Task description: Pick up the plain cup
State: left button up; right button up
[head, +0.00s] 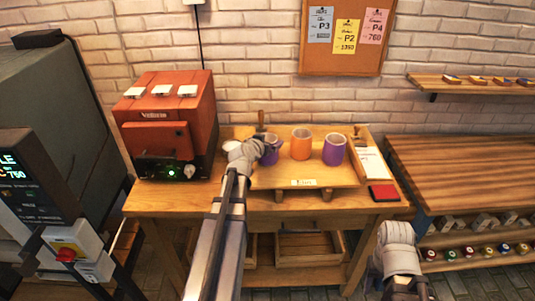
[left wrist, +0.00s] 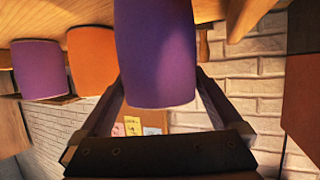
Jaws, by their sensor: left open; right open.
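Three cups stand in a row on a raised wooden board (head: 320,176) on the workbench: a purple cup (head: 272,155) at left, an orange cup (head: 300,145) in the middle and another purple cup (head: 334,150) at right. I cannot tell from their surfaces which is the plain one. My left gripper (head: 262,146) is at the left purple cup and partly hides it. In the left wrist view, the picture is upside down and this purple cup (left wrist: 155,45) stands between the open fingers. My right gripper (head: 408,288) is low at the front right, away from the cups.
A red kiln-like box (head: 168,115) stands left of the board. A white card holder (head: 372,165) and a dark red pad (head: 384,192) lie at the bench's right. A wooden counter (head: 480,170) stands further right. A brick wall closes the back.

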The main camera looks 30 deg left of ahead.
pick_arm(q)
jog(key=x, duration=0.2)
jog(key=shift+w+f+b, duration=0.15)
jog(key=shift+w+b, duration=0.15)
jog(key=shift+w, duration=0.05)
jog(key=shift+c, duration=0.2)
jog(key=c, duration=1.3)
notch_tip(320, 180, up, 10)
jog(key=p, duration=1)
